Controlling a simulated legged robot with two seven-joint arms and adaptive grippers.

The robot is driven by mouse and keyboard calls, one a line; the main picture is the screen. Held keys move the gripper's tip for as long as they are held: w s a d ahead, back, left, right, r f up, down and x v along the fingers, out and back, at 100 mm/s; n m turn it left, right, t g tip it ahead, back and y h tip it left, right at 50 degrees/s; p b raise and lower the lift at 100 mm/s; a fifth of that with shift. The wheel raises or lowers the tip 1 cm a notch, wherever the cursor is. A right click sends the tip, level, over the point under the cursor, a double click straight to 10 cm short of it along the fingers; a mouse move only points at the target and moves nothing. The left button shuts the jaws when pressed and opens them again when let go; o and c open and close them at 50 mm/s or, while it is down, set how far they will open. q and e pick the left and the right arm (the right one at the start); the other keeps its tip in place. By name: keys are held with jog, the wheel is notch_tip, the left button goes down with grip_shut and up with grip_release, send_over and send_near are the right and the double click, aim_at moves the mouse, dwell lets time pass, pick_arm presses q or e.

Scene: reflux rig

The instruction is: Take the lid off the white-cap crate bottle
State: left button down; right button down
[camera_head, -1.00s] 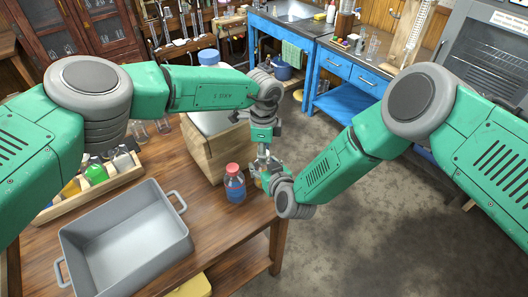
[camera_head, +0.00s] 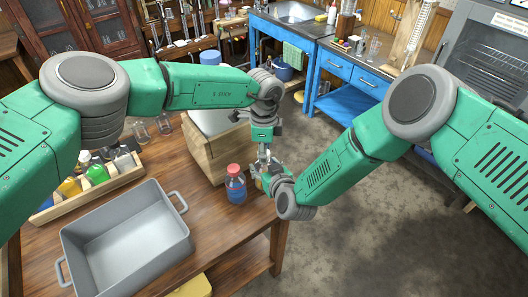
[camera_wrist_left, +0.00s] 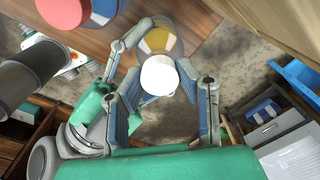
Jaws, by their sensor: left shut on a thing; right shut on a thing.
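The white-cap bottle (camera_wrist_left: 158,37), with yellowish contents, shows below the left gripper in the left wrist view. Its white cap (camera_wrist_left: 159,76) is between the fingers of my left gripper (camera_wrist_left: 157,72), which is shut on it. I cannot tell whether the cap still touches the bottle neck. In the head view my left gripper (camera_head: 263,152) points down at the table's right edge. My right gripper (camera_head: 266,178) is just below it, shut on the bottle's body, and mostly hides the bottle.
A red-capped bottle with blue and red (camera_head: 236,186) stands close left of the grippers. A wooden box (camera_head: 208,155) is behind it. A grey tub (camera_head: 125,240) and a wooden crate of several bottles (camera_head: 100,190) are at left. Open floor lies right of the table (camera_head: 235,232).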

pick_arm(q)
jog(key=shift+r, duration=0.85)
pick_arm(e)
jog(key=shift+d+f, duration=0.1)
pick_arm(q)
jog(key=shift+r, duration=2.05)
jog(key=shift+f, duration=0.1)
pick_arm(e)
jog(key=c, duration=0.6)
grip_release()
jog(key=shift+w, duration=0.1)
